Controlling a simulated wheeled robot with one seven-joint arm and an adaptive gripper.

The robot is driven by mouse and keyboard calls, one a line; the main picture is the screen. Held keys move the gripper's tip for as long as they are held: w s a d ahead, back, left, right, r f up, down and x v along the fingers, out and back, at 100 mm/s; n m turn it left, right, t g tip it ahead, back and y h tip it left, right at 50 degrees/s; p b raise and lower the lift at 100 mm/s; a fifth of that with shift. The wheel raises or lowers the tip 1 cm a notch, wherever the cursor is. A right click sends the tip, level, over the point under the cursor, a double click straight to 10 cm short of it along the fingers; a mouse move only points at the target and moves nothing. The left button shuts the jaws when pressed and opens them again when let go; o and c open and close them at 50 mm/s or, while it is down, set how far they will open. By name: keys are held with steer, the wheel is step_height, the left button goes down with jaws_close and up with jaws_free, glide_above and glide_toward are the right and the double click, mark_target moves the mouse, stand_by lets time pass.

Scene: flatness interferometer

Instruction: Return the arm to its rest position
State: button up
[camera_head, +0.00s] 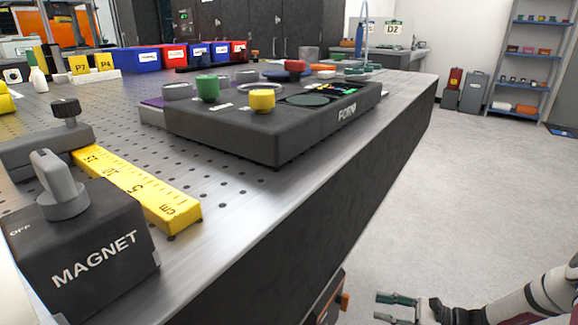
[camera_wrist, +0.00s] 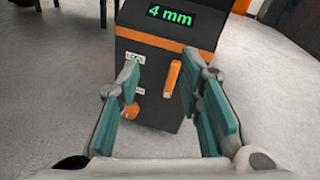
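My gripper (camera_head: 396,308) is low at the bottom right in the head view, beside the optical table and below its top. In the wrist view my gripper (camera_wrist: 163,105) has its two teal-padded fingers spread apart with nothing between them. The fingers overlap the cabinet front in the picture; I cannot tell the exact gap. My forearm reaches in from the right in the head view.
The perforated optical table (camera_head: 290,190) fills the left, bearing a magnet base (camera_head: 85,250), a yellow ruler (camera_head: 140,190) and the dark FORM instrument (camera_head: 270,120). An orange-trimmed unit (camera_head: 330,300) is below the table edge. Open floor (camera_head: 470,190) lies right, with shelves (camera_head: 530,60) behind.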

steer(key=s+a+r+n+g+h, duration=0.3)
steer(key=s+r+n, duration=0.1)
steer(key=r, duration=0.6)
steer(key=s+a+r+n+g+h, duration=0.25)
steer(key=s+r+n, duration=0.2)
steer(key=r, duration=0.55)
steer(key=s+a+r+n+g+h, duration=0.3)
steer(key=s+r+n+g, duration=0.15)
steer(key=r, duration=0.55)
steer(key=s+r+n+t+h, duration=0.2)
steer(key=s+r+n+h, duration=0.15)
steer(key=s, duration=0.75)
steer(key=s+r+n+t+h, duration=0.2)
steer(key=s+r+n+h, duration=0.15)
steer(key=s, duration=0.75)
step_height(320, 180, up, 40)
steer(key=t+p, duration=0.4)
steer(key=p, duration=3.3)
steer(key=shift+d+r+p, duration=0.15)
steer(key=shift+d+p, duration=0.1)
steer(key=shift+p, duration=0.05)
steer(key=shift+a, duration=0.1)
